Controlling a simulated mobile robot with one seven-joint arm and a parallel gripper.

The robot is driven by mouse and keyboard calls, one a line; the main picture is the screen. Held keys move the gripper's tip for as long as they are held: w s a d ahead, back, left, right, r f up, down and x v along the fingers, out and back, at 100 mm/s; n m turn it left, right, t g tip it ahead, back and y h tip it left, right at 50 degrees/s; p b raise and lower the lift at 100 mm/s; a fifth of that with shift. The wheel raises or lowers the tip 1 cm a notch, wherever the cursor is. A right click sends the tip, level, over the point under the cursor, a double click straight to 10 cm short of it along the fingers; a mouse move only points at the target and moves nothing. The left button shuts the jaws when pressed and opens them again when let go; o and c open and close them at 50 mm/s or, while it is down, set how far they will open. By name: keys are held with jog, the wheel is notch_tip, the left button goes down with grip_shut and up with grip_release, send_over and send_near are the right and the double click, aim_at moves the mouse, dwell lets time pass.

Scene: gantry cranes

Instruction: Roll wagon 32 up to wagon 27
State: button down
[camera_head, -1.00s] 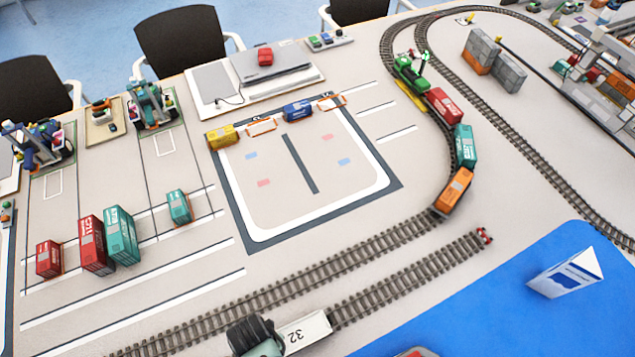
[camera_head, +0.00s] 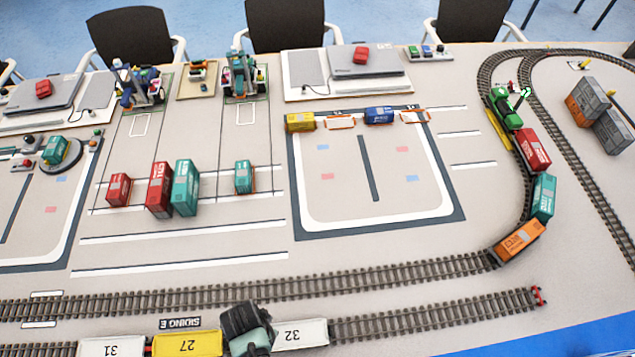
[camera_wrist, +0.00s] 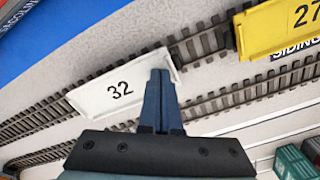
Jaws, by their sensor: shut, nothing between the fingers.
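Wagon 32 (camera_head: 300,333) is a white, flat open wagon on the front siding track. It also shows in the wrist view (camera_wrist: 118,90). Wagon 27 (camera_head: 187,344) is yellow and stands on the same track to its left in the head view; the wrist view shows part of it (camera_wrist: 275,30) at the top right. A stretch of bare track separates the two in the wrist view. My gripper (camera_wrist: 160,75) is shut and empty, its fingertips at the wagon 32 end that faces wagon 27. I cannot tell whether they touch it. In the head view my arm hides that end.
White wagon 31 (camera_head: 112,347) stands left of wagon 27. The siding's right end has a red buffer stop (camera_head: 539,296). A parallel track (camera_head: 400,275) runs behind, with a green locomotive (camera_head: 505,110) and several container wagons on its curve. Containers (camera_head: 160,190) stand farther back.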

jog(key=shift+a, duration=0.4)
jog(key=shift+a, duration=0.2)
jog(key=shift+a+b, duration=0.45)
jog(key=shift+a, duration=1.8)
notch_tip(320, 180, up, 7)
jog(key=p, duration=0.7)
dwell(0.9)
